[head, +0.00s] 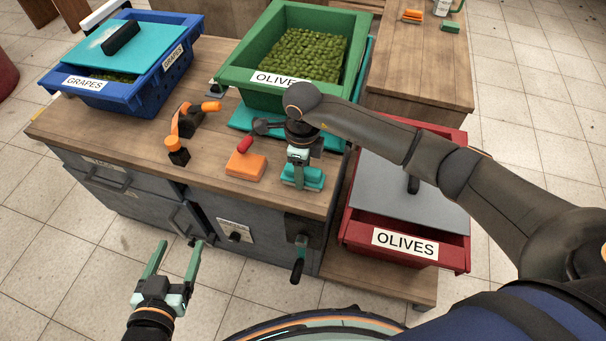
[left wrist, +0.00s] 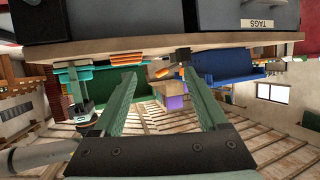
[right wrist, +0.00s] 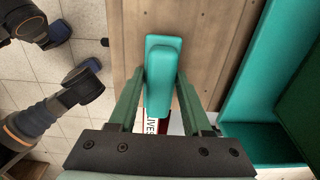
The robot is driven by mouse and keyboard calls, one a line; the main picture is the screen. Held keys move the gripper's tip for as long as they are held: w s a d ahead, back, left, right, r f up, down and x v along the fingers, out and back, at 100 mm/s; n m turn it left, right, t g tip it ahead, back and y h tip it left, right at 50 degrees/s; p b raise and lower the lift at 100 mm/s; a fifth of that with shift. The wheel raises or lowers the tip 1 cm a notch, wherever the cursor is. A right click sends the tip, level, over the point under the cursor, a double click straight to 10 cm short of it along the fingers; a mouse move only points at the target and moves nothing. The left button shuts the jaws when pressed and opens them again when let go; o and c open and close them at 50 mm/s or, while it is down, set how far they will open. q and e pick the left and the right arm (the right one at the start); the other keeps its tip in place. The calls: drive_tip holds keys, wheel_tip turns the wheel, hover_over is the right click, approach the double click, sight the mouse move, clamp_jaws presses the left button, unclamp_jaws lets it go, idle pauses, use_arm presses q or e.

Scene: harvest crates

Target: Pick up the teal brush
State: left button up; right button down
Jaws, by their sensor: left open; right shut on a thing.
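The teal brush (head: 313,184) is near the front right edge of the wooden worktop, under my right gripper (head: 301,170). In the right wrist view, the teal brush (right wrist: 163,62) lies between the two fingers, which are shut on it. I cannot tell whether it still touches the worktop. My left gripper (head: 177,249) is open and empty, in front of the cabinet and below worktop height. The left wrist view shows its spread fingers with nothing between them.

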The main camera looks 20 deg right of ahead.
drive_tip(key=shift+r, duration=0.15)
drive_tip(key=shift+r, duration=0.55)
wheel_tip(320, 180, up, 2)
drive_tip(key=shift+r+p, duration=0.15)
drive_tip(key=shift+p, duration=0.35)
use_arm(q)
drive_tip(key=s+f+n+g+p, duration=0.1)
drive_tip(key=s+f+g+p, duration=0.1)
drive_tip(key=s+f+g, duration=0.2)
wheel_tip(320, 180, down, 3)
drive_tip(key=shift+s+d+r+y, duration=0.15)
drive_tip(key=shift+s+d+y, duration=0.15)
drive_tip(key=shift+s, duration=0.45)
use_arm(e)
drive_tip(key=s+a+r, duration=0.9)
drive_tip(key=a, duration=0.1)
drive_tip(key=shift+s+a+r, duration=0.2)
drive_tip(key=shift+a, duration=0.05)
